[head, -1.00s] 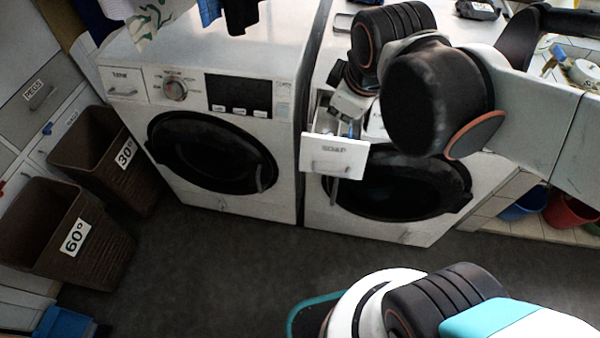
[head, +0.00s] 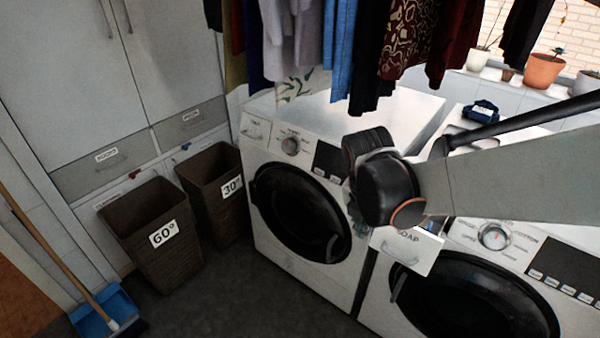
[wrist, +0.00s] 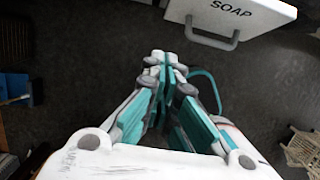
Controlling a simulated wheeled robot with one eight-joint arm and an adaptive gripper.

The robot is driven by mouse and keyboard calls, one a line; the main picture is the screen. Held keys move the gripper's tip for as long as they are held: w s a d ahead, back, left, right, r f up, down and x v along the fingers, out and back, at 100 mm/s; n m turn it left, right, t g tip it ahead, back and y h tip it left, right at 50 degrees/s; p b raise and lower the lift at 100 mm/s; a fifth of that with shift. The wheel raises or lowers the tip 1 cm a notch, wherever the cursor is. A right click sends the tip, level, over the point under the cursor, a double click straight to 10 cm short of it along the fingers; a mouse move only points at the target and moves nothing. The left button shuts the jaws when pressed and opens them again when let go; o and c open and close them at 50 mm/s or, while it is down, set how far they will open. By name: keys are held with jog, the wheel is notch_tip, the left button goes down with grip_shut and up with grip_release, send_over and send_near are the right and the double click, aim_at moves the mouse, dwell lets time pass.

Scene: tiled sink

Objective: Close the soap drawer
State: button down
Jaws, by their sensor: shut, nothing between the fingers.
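The soap drawer (head: 405,252) is a white box front marked SOAP with a handle, in the upper left of the right washing machine (head: 385,312). It stands pulled out from the machine. In the wrist view the drawer front (wrist: 232,14) and its handle show at the top edge. My gripper (wrist: 166,62) has teal finger pads closed together with nothing between them. It is in front of and below the drawer front in that picture, apart from it, over the dark floor. In the head view my arm's dark joint covers most of the gripper and part of the drawer.
A second washing machine (head: 258,150) stands to the left with its door shut. Two brown baskets, marked 60° (head: 150,250) and 30° (head: 213,170), stand beside it. Clothes (head: 345,40) hang above. The dark floor (head: 250,305) in front is clear.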

jog(key=w+d+f+b, duration=0.3)
jog(key=w+f+b, duration=0.1)
jog(key=f, duration=0.5)
jog(key=shift+w+d+f+b, duration=0.2)
jog(key=shift+w+f+b, duration=0.1)
jog(key=shift+w+b, duration=0.15)
jog(key=w+d, duration=0.8)
jog(key=w, duration=0.3)
